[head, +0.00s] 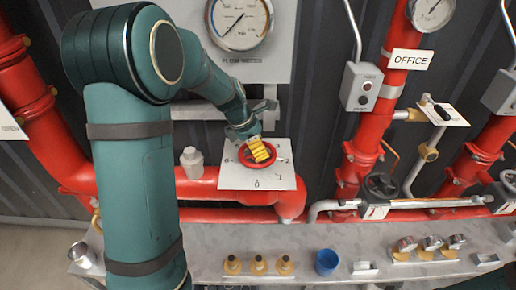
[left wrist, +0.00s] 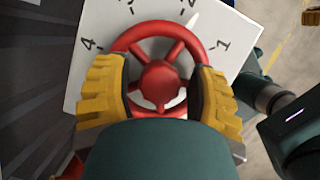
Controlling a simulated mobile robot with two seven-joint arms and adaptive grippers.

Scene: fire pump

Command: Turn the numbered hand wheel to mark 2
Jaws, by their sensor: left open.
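The red hand wheel (head: 243,161) sits on a tilted white number plate (head: 234,181) in the head view. In the left wrist view the wheel (left wrist: 160,84) shows its hub and spokes, with 4 at the plate's (left wrist: 85,85) left and 1 at its right. A pale pointed shape lies by the 2. My left gripper (head: 262,151) is at the wheel. In the wrist view its yellow fingers (left wrist: 158,72) are apart, one on either side of the rim. I cannot tell whether they touch it. The wheel's lower part is partly hidden.
A round gauge (head: 240,20) hangs above the wheel. Red pipes (head: 205,188) run behind the plate. A grey bench (head: 210,245) below holds brass fittings (head: 258,265) and a blue cup (head: 326,262). A black hand wheel (head: 381,186) stands to the right.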

